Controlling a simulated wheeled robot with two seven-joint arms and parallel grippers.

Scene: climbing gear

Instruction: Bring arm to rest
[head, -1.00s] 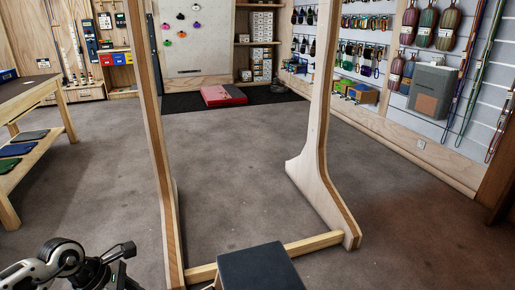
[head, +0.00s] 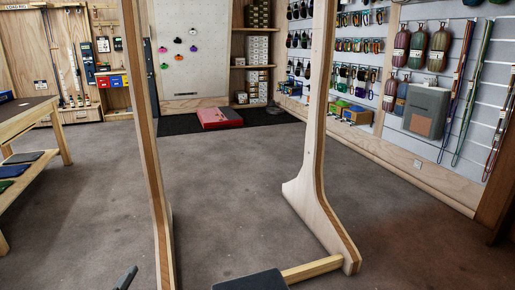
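In the head view, a small dark tip (head: 126,277), apparently part of my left gripper, shows at the bottom edge left of centre. The rest of my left arm is below the picture, so the state of its fingers cannot be made out. My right arm and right gripper are not in view.
A wooden frame stands close in front, with a left upright (head: 152,150), a right upright (head: 318,190) and a low crossbar (head: 312,269). A dark block (head: 250,281) is at the bottom. A wooden table (head: 35,120) stands left.

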